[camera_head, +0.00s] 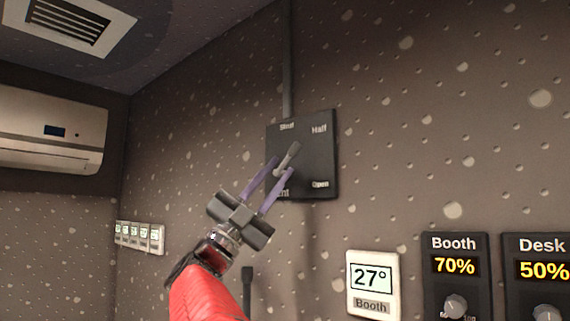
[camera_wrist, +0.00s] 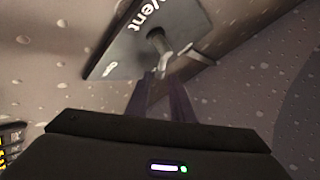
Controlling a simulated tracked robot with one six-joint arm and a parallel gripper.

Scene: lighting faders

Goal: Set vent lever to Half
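The vent panel (camera_head: 322,158) is a dark square plate on the wall, also in the wrist view (camera_wrist: 120,50). It reads "Shut" at top left, "Half" at top right and "Open" at bottom right; the "Vent" label is partly hidden by my gripper. The grey vent lever (camera_head: 290,153) sticks out near the panel's middle, and shows in the wrist view (camera_wrist: 157,42). I cannot tell which mark it points to. My gripper (camera_head: 283,166) is open, its two purple fingers apart around the lever's near end in the head view. I cannot tell whether they touch it.
A conduit (camera_head: 287,60) runs up from the panel. A thermostat (camera_head: 373,284) reading 27° and the Booth (camera_head: 456,285) and Desk (camera_head: 541,280) dials are at lower right. A switch row (camera_head: 139,237) and an air conditioner (camera_head: 50,132) are at left.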

